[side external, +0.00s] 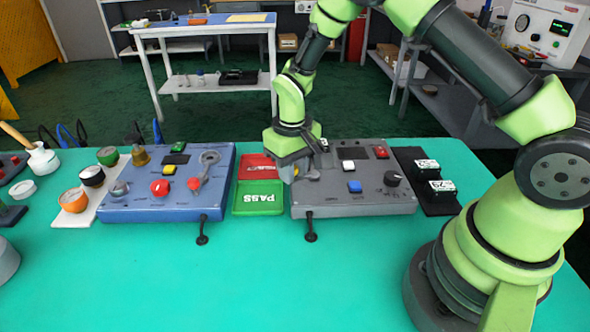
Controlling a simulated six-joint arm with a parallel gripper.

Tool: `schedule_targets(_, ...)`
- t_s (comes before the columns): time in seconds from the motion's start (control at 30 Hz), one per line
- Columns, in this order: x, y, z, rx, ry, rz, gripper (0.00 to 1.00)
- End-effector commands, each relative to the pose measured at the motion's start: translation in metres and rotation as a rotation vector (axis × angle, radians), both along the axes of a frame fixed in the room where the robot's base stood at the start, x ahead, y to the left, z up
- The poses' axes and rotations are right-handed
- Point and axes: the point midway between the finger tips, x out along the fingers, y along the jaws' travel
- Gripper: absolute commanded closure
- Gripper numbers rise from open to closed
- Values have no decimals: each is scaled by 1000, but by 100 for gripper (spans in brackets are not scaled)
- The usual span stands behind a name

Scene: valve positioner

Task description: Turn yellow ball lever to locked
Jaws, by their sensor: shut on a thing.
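My gripper (290,172) points down over the left end of the grey control box (345,205). It is shut on the yellow ball lever (283,178), of which only a small yellow patch shows beside the fingers. The rest of the lever and the markings around it are hidden by the gripper, so I cannot tell its exact position.
The grey box also carries a blue button (355,187), a red button (381,151) and a black knob (392,178). Green PASS tray (258,208) and red tray (257,160) lie left of it, then a blue control box (140,210). The front mat is clear.

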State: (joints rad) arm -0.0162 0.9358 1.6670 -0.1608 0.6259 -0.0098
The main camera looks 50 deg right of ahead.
Motion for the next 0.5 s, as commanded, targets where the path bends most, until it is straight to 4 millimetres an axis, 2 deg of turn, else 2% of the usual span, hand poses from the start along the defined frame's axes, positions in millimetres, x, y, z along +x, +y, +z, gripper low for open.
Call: schedule_targets(0.5, 4, -1, 1, 0, -4, -58, 100)
